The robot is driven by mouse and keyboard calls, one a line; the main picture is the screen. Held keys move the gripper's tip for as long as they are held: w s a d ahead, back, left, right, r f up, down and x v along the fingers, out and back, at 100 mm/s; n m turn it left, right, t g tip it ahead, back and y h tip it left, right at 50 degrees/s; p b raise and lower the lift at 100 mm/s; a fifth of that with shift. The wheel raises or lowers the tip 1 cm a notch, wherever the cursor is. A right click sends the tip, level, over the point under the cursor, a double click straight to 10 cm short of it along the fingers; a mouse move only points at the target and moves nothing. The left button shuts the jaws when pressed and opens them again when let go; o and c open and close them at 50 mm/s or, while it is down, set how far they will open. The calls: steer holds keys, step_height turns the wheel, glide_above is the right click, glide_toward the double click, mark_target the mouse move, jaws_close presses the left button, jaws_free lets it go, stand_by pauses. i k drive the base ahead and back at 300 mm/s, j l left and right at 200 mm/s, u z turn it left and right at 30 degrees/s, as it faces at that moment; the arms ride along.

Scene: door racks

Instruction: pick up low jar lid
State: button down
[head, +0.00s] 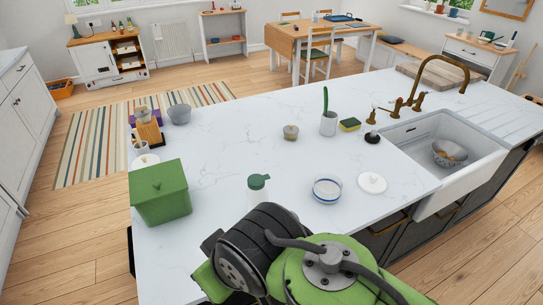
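A round white lid (372,182) with a small knob lies flat on the white counter, right of centre. Just left of it stands a low, open round bowl or jar (327,190) with a blue band. Another white round piece (145,161), lid-like, lies behind the green bin at the left; I cannot tell which of the two is the low jar lid. A small lidded jar (290,132) stands farther back. My green and black arm fills the bottom middle, and my gripper is not visible.
The sink (445,150) holds a grey bowl (449,152). The counter's middle is mostly clear.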

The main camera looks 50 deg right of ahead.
mark_target(372, 183)
steer(key=z, duration=2.1)
